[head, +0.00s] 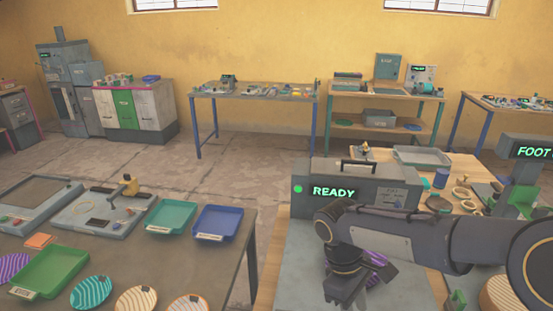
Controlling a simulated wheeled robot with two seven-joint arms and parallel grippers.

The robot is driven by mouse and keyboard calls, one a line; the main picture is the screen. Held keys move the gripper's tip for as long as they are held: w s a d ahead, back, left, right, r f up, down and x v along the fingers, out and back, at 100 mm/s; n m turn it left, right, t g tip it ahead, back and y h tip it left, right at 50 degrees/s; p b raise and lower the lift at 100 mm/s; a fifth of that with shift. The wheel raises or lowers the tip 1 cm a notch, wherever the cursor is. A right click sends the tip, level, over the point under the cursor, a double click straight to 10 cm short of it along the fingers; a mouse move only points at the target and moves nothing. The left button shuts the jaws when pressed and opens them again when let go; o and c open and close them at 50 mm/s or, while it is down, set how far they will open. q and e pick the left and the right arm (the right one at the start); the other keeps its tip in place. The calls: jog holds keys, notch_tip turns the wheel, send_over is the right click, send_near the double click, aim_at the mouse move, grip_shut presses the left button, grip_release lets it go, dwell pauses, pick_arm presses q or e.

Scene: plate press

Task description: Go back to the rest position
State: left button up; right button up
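My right arm (415,235) comes in from the right and crosses in front of the grey box with the lit READY display (335,192). Its wrist bends down at the left end over a grey surface. The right gripper's fingertips are hidden or cut off at the bottom edge, so I cannot tell whether it is open or shut. A purple patterned piece (372,272) shows beside the wrist; I cannot tell whether it is held. My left gripper is not in view.
The left table (205,262) holds a green tray (48,272), a teal tray (170,217), a blue tray (218,222) and several striped discs (91,292). A FOOT sign (532,150) stands at right. Open floor (245,165) lies behind, before the wall benches.

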jog(key=s+d+r+m+t+y, duration=0.1)
jog(key=s+m+t+y, duration=0.2)
jog(key=s, duration=0.4)
jog(key=s+r+m+t+y, duration=0.2)
jog(key=s+m+t+y, duration=0.1)
jog(key=s+m+t, duration=0.2)
jog(key=s+m, duration=0.1)
jog(key=m, duration=0.1)
jog(key=shift+s+d+r+m, duration=0.3)
jog(key=shift+s+d, duration=0.1)
